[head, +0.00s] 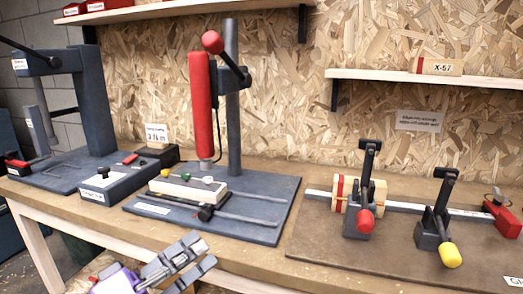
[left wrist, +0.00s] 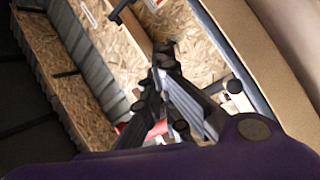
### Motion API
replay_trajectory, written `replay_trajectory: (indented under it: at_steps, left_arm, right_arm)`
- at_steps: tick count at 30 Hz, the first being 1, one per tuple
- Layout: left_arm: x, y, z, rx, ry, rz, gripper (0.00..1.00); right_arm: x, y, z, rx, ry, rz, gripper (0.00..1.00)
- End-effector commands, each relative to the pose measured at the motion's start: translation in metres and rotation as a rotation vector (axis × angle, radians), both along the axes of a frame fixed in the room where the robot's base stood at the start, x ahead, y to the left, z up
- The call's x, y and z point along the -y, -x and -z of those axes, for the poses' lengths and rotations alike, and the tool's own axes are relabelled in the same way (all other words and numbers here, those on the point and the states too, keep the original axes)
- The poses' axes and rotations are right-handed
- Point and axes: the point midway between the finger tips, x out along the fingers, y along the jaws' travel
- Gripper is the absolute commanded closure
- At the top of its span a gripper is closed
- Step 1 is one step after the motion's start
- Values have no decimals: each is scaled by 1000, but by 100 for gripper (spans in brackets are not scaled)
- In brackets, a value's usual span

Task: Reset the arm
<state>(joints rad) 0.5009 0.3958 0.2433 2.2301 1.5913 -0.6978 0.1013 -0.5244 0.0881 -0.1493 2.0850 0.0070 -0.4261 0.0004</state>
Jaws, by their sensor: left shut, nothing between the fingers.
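My left gripper (head: 200,252) is at the bottom of the head view, in front of the workbench's front edge. Its fingers are closed with nothing between them. In the left wrist view its dark fingers (left wrist: 164,66) meet near the middle and touch no object. A red press (head: 201,107) stands on a grey column at the centre of the bench. Its black lever arm (head: 229,63) carries a red ball knob (head: 212,42) at the upper left end. My left gripper is below and in front of this press, apart from it. My right gripper is in neither view.
A toggle clamp with a red tip (head: 365,220) and one with a yellow tip (head: 450,255) stand on a brown board at right. A dark grey press (head: 95,100) stands at left. A shelf (head: 450,80) hangs at upper right.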

Motion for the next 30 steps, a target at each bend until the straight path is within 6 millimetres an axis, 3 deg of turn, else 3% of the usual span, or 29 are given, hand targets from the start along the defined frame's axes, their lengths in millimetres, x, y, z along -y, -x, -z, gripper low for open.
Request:
replay_trajectory:
  at_steps: [1,5,9,12,15,18,21,25,30]
  left_arm:
    - [-7,2,22,-59,-57,-60,100]
    - [-30,25,106,-205,-256,-214,100]
    - [-56,86,185,-342,-518,-332,100]
    - [-72,148,221,-414,-718,-378,100]
    - [-81,210,237,-451,-911,-395,100]
    - [-83,262,241,-457,-1071,-389,100]
    - [-81,299,240,-447,-1185,-376,100]
    - [-78,326,241,-437,-1268,-356,100]
    - [-77,331,242,-436,-1285,-350,100]
  right_arm:
    - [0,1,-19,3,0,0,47]
    - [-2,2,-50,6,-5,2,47]
    - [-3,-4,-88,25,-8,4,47]
    - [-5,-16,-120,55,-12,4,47]
    - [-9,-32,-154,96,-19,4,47]
    - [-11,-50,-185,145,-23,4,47]
    - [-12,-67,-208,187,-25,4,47]
    - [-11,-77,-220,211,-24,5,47]
    - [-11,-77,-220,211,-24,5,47]
